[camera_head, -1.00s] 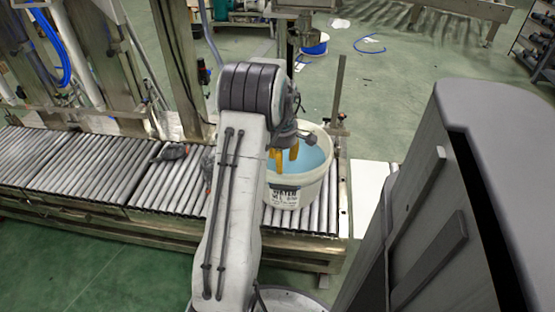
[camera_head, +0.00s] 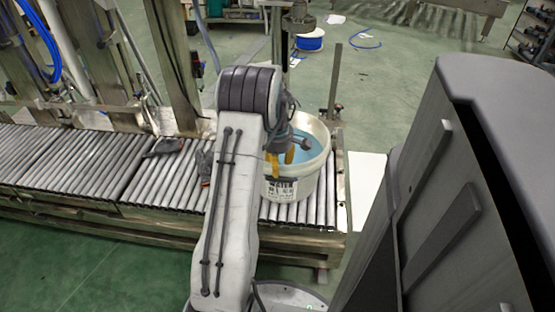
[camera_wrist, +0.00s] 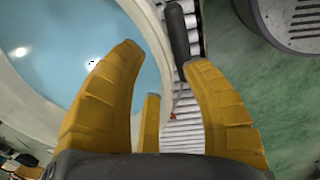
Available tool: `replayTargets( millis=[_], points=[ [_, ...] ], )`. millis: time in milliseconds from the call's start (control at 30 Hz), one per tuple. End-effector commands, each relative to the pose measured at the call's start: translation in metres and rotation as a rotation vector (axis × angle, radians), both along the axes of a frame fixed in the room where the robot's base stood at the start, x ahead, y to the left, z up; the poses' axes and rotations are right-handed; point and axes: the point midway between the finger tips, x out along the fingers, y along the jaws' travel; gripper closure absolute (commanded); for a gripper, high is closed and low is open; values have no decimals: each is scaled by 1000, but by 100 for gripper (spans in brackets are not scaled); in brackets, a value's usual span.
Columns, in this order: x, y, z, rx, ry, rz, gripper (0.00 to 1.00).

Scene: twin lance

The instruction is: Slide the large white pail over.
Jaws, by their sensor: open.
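The large white pail (camera_head: 314,184) stands upright on the roller conveyor (camera_head: 165,180) near its right end, with dark lettering on its side and pale blue contents. My gripper (camera_head: 281,162) is at the pail's near left side, partly hidden by my arm. In the wrist view, the yellow fingers of my gripper (camera_wrist: 160,65) are spread apart. The pail's rim (camera_wrist: 155,45) passes between them, with one finger over the blue contents and another on the outer side. I cannot tell whether any finger touches the pail.
A metal post (camera_head: 334,82) rises behind the pail. A blue and white bucket (camera_head: 310,40) stands on the floor behind.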

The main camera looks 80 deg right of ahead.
Motion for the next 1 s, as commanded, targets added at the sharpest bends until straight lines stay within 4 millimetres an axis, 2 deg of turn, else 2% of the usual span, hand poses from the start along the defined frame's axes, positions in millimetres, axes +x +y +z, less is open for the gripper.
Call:
replayTargets(
  millis=[100,467,900,1000],
  points=[
    [0,-1,-10,0,0,0,57],
    [0,-1,-11,0,0,0,56],
    [0,-1,-11,0,0,0,95],
    [0,-1,-11,0,0,0,100]
  ],
)
